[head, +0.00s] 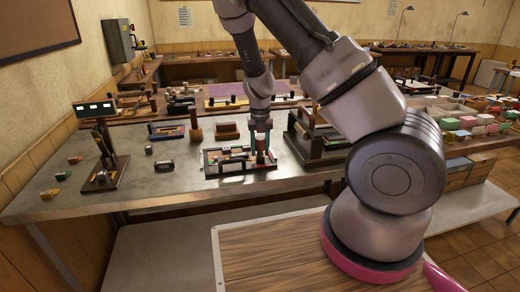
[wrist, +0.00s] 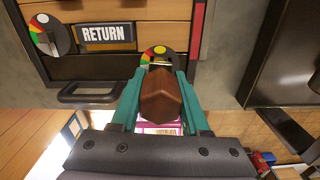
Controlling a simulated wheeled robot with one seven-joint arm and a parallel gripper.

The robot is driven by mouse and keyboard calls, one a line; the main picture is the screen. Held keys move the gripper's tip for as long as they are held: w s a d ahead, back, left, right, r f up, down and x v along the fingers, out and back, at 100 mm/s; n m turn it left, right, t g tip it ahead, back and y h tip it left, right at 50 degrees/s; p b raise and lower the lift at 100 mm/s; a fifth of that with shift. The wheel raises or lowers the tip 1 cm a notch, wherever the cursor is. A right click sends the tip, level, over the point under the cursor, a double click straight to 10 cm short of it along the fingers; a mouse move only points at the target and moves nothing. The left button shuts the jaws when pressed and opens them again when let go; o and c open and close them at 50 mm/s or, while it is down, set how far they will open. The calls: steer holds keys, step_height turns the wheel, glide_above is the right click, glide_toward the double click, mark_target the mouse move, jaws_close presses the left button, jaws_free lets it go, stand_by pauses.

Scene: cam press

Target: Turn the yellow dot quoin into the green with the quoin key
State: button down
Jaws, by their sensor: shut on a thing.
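My gripper (wrist: 160,76) has teal fingers shut on the brown wooden handle of the quoin key (wrist: 161,100). In the head view my gripper (head: 261,146) points down over the right part of a dark-framed forme (head: 222,168) on the bench. In the wrist view, the key's far end meets or hangs over a round dial (wrist: 158,52) with yellow and green on its rim. The handle hides most of it, so I cannot tell whether the key is seated. A second dial (wrist: 46,34), with red, yellow and green segments, shows at upper left beside a "RETURN" plate (wrist: 107,33).
A dark handle (wrist: 88,93) juts from the forme's edge. A dark wooden press-like fixture (head: 318,140) stands close right of my gripper. A stand with a lit display (head: 97,110) is at left, with small coloured pieces nearby.

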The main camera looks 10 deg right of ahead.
mark_target(260, 138)
steer(key=shift+n, duration=0.3)
steer(key=shift+r, duration=0.1)
steer(key=shift+r, duration=0.1)
steer(key=shift+r, duration=1.25)
steer(key=shift+r, duration=0.15)
steer(key=shift+r, duration=2.4)
